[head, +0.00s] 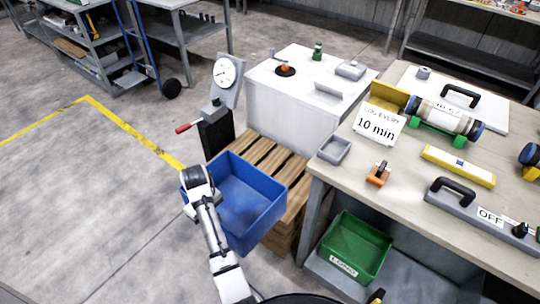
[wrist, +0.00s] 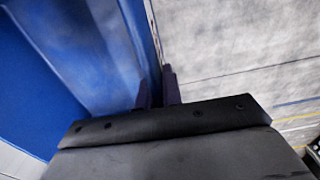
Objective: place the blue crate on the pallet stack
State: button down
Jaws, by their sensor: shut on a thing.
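The blue crate (head: 247,198) is an open, empty box near the middle of the head view. My gripper (head: 186,188) is shut on its left wall. In the wrist view the two dark fingertips of my gripper (wrist: 158,88) pinch the wall of the blue crate (wrist: 85,50). The pallet stack (head: 266,155) is made of brown wooden slats and stands beside and behind the crate. The crate covers part of the stack in the head view. I cannot tell whether the crate's underside touches the slats.
A dial gauge (head: 226,72) on a dark stand is just behind the crate. A white cabinet (head: 290,115) stands behind the stack. A workbench (head: 440,195) is on the right, with a green crate (head: 354,247) under it. Floor on the left is clear.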

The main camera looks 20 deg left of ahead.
aim_at(267, 168)
jog(key=i, duration=1)
jog(key=i+j, duration=0.4)
